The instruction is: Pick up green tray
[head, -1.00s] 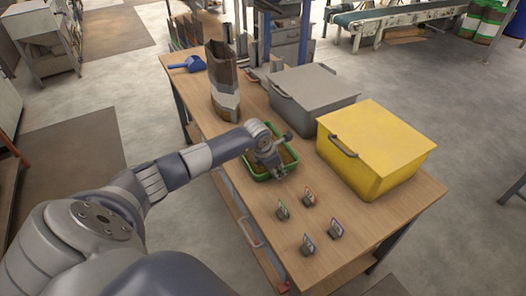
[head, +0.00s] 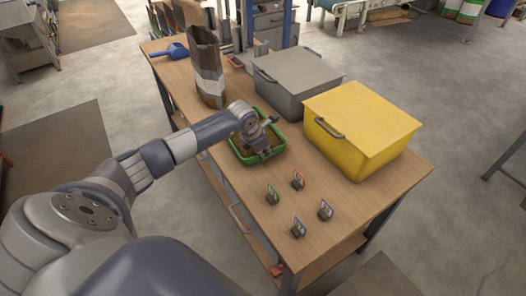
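The green tray (head: 284,147) lies on the wooden table in the head view, left of the yellow bin. It holds a brown fill that looks like pellets. My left gripper (head: 264,150) is over the tray, with its fingers pointing down at or just above the fill. The gripper and wrist hide part of the tray. I cannot tell whether the fingers touch the tray or how far apart they are. My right gripper is not in view.
A yellow lidded bin (head: 365,115) and a grey lidded bin (head: 300,72) stand right of and behind the tray. A brown-and-white bag (head: 207,75) and a blue scoop (head: 171,51) are at the far left. Several small tag holders (head: 298,181) stand on the table (head: 345,235) in front.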

